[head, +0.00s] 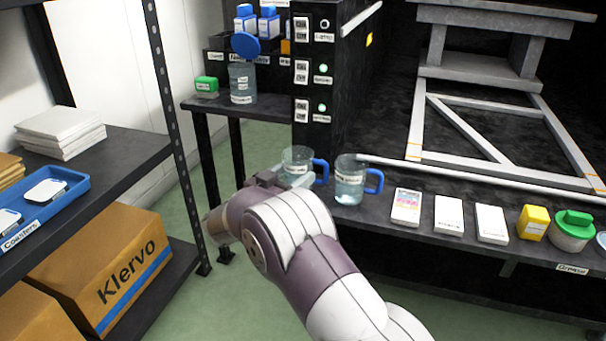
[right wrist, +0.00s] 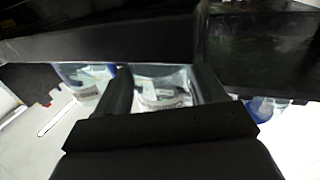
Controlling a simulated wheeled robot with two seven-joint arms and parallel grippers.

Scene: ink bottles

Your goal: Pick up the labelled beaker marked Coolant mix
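A clear beaker (head: 297,160) with a blue handle and a white label stands near the bench's left end, its lower part hidden by my right arm. A second such beaker (head: 350,180) stands just right of it. A third labelled beaker (head: 242,85) stands on the small side table. The label words are too small to read. My right gripper (head: 288,176) is at the first beaker, mostly hidden behind my forearm. In the right wrist view, its fingers (right wrist: 163,80) are apart, with a clear labelled beaker (right wrist: 162,95) between them; contact cannot be made out. My left gripper is out of view.
White boxes (head: 448,214), a yellow container (head: 533,222) and a green-lidded jar (head: 573,231) line the bench to the right. A black cabinet (head: 340,100) stands behind the beakers. A shelf with a blue tray (head: 50,200) and cardboard boxes (head: 110,265) is at left.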

